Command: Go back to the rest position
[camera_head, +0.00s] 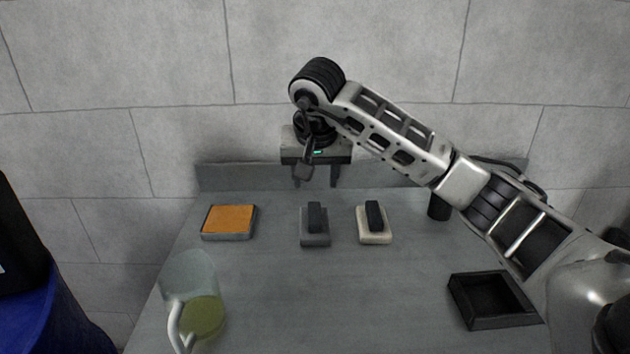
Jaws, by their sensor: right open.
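My right arm reaches in from the right edge, and its gripper (316,176) hangs over the back of the grey table, pointing down. The fingers are apart and nothing shows between them. Two small blocks stand below and in front of it: a grey base with a black top (314,228) and a cream base with a black top (374,226). The gripper is apart from both. My left gripper is not in view.
On the grey table (270,300), an orange-topped pad (229,221) lies at the left. A black tray (491,299) is at right, a dark cylinder (438,207) behind. A wall closes the back.

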